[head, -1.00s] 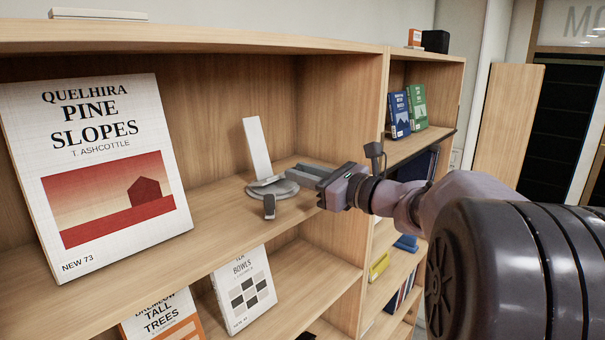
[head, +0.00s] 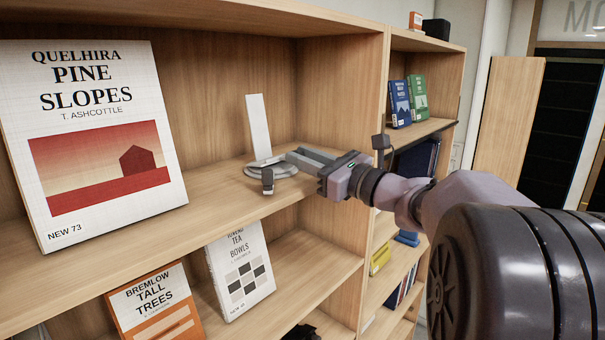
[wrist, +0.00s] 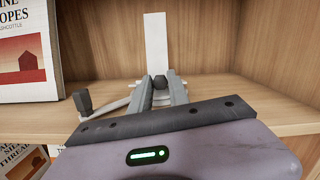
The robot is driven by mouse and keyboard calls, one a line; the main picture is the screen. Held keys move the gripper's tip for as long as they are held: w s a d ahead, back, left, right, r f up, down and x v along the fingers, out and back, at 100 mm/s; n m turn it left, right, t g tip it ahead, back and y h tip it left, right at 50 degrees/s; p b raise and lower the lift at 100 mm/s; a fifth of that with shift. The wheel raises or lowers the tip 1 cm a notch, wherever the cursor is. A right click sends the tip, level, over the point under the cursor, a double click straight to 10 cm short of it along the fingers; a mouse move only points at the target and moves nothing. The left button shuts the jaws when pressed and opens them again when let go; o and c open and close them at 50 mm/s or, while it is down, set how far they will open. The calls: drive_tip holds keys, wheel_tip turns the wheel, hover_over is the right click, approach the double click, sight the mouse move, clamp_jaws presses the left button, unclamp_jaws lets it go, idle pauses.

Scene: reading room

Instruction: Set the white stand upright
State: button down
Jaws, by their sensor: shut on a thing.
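The white stand (head: 259,128) is on the shelf right of the large book. Its tall white back plate looks almost upright, with a slight lean left in the head view. The plate (wrist: 155,45) stands straight ahead in the wrist view. My gripper (head: 297,160) reaches in from the right and is shut on the stand low down, near the base. Its fingers (wrist: 160,88) partly hide the base. A small dark block (head: 267,180) sits at the base's front, seemingly joined to it.
A large book, Pine Slopes (head: 108,140), stands at left on the same shelf. The bay's side panel (head: 340,100) is close on the right. Books stand on the shelf below (head: 240,270). Bare shelf lies between the large book and the stand.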

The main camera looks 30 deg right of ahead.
wheel_tip(320, 180, down, 2)
drive_tip(key=b, duration=0.3)
drive_tip(key=shift+s+t, duration=0.1)
drive_tip(key=shift+t, duration=0.3)
drive_tip(key=shift+b, duration=0.3)
drive_tip(key=shift+r, duration=0.15)
drive_tip(key=c, duration=1.3)
unclamp_jaws()
drive_tip(key=shift+o, duration=0.2)
drive_tip(key=f+b+v, duration=0.1)
drive_tip(key=b+v, duration=0.3)
drive_tip(key=v, duration=1.3)
drive_tip(key=shift+d, duration=0.15)
drive_tip(key=shift+s, duration=0.1)
